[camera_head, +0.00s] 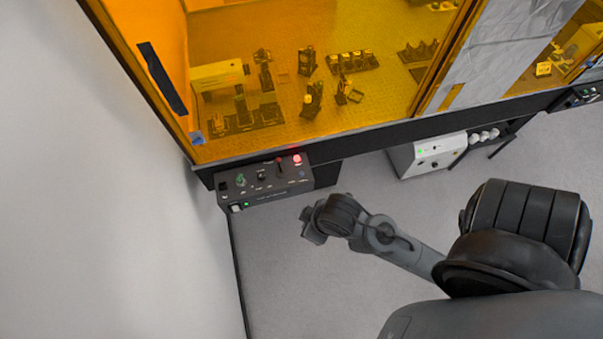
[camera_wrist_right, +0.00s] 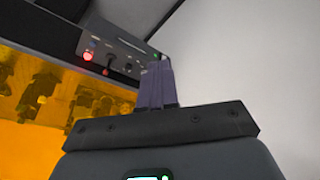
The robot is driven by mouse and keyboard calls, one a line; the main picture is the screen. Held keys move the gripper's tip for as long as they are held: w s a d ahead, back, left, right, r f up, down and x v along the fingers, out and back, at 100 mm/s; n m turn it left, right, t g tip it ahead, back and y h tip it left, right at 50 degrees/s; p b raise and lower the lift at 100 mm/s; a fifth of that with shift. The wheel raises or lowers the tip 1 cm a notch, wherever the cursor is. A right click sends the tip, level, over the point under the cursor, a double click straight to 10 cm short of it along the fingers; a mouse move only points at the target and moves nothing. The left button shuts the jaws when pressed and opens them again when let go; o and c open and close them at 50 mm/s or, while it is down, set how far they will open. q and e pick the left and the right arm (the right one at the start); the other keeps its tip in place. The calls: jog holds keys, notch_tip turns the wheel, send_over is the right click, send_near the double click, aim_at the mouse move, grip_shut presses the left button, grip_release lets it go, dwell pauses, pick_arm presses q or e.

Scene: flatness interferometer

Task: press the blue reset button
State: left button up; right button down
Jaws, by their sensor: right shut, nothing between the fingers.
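A dark control box (camera_head: 264,181) is fixed under the front edge of the orange enclosure in the head view. A tiny bluish spot (camera_head: 302,174) near its right end, below a lit red lamp (camera_head: 297,159), looks like the blue button. My right gripper (camera_head: 308,226) is below and in front of the box's right end, apart from it. In the right wrist view its fingers (camera_wrist_right: 157,84) are together and empty, overlapping part of the box (camera_wrist_right: 118,45). My left gripper is not in view.
The box also carries a green knob (camera_head: 241,180), a dark lever and small switches. An orange-windowed enclosure (camera_head: 230,50) with optical parts stands behind. A white instrument box (camera_head: 428,154) hangs to the right. A white wall (camera_head: 90,170) is at left; the floor between is clear.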

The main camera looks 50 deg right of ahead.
jog(key=w+d+f+n+t+y+b, duration=0.1)
jog(key=w+d+f+n+t, duration=0.1)
jog(key=w+d+f+n, duration=0.45)
jog(key=w+d+f+n+t+b, duration=0.15)
jog(key=w+f, duration=0.25)
jog(key=f, duration=0.6)
jog(key=w+d+t, duration=0.1)
jog(key=w+d, duration=0.3)
jog(key=d, duration=0.3)
jog(key=w+d+t+b, duration=0.1)
jog(key=w+d, duration=0.2)
jog(key=d, duration=0.5)
jog(key=shift+w+f+m+h, duration=0.2)
jog(key=shift+w+m+h, duration=0.2)
jog(key=shift+f, duration=0.1)
